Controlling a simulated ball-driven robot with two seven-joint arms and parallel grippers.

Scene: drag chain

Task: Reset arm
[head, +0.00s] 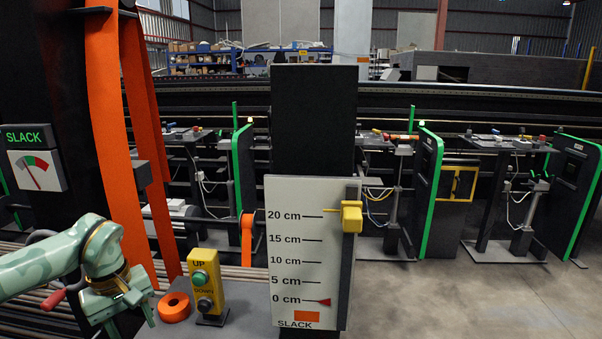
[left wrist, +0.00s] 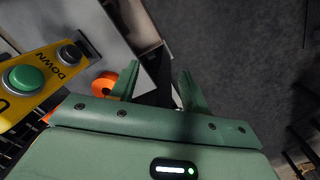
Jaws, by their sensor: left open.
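My left gripper (head: 131,314) is at the lower left of the head view, with its fingers pointing down. In the left wrist view its two fingers (left wrist: 158,88) stand apart with nothing between them. A yellow control box (head: 206,285) with an UP and a DOWN button stands just right of the gripper, apart from it. Its green button (left wrist: 24,78) and grey DOWN button (left wrist: 68,54) also show in the left wrist view. An orange ring (head: 174,307) lies between gripper and box. My right gripper is in neither view.
A SLACK scale board (head: 296,250) stands right of the box, with a yellow slider (head: 351,217) near 20 cm and a red pointer near 0 cm. Orange straps (head: 108,120) hang behind my arm. A SLACK gauge (head: 35,170) is at left. Grey floor (head: 480,300) at right is clear.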

